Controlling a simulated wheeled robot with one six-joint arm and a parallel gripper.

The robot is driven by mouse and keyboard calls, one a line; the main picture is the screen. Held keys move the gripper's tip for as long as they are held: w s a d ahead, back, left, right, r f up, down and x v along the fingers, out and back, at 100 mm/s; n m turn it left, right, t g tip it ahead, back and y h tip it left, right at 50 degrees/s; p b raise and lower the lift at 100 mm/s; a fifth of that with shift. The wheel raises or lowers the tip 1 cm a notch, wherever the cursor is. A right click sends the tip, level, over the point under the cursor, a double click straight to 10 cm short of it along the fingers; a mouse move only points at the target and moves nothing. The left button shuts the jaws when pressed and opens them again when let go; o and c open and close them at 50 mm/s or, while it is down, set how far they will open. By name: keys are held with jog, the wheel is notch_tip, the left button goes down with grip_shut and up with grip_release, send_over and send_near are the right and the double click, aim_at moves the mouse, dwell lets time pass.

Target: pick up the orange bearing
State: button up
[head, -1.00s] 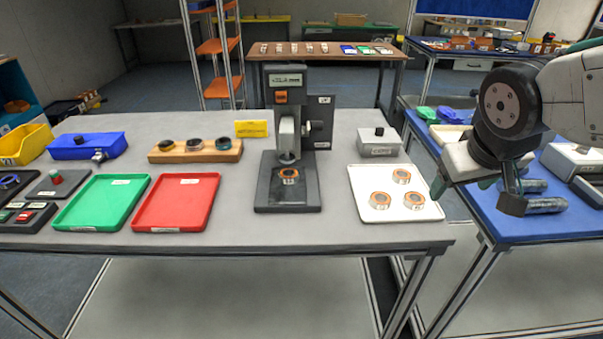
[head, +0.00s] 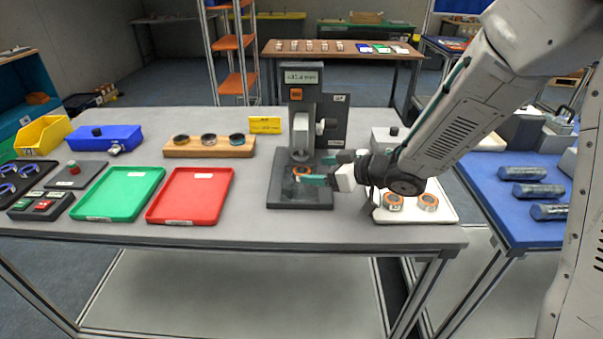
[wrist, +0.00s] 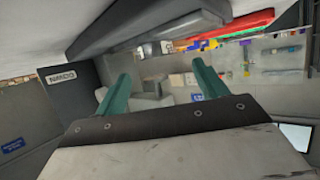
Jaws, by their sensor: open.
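An orange-rimmed bearing (head: 301,169) sits on the dark base (head: 300,201) of the measuring stand, below its spindle. My gripper (head: 312,169) reaches in from the right with teal fingers apart, close to this bearing. The nearer finger partly covers the bearing, so I cannot tell whether the fingers are around it. Two more orange-rimmed bearings, a left one (head: 393,201) and a right one (head: 427,202), lie on the white tray (head: 445,214), partly under my wrist. In the wrist view, my gripper (wrist: 160,72) is open, with no bearing clearly visible between the fingers.
The measuring stand's column (head: 302,95) rises just behind the fingers. A red tray (head: 188,197) and a green tray (head: 118,194) lie to its left. A wooden block (head: 208,151) with several rings is behind them. A grey box (head: 385,138) stands behind the white tray.

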aim_at(303, 170)
jog(key=x, duration=0.5)
jog(key=shift+w+f, duration=0.25)
jog(key=shift+f, duration=0.15)
jog(key=c, duration=1.3)
jog(key=shift+o, duration=0.2)
jog(key=shift+r, duration=0.1)
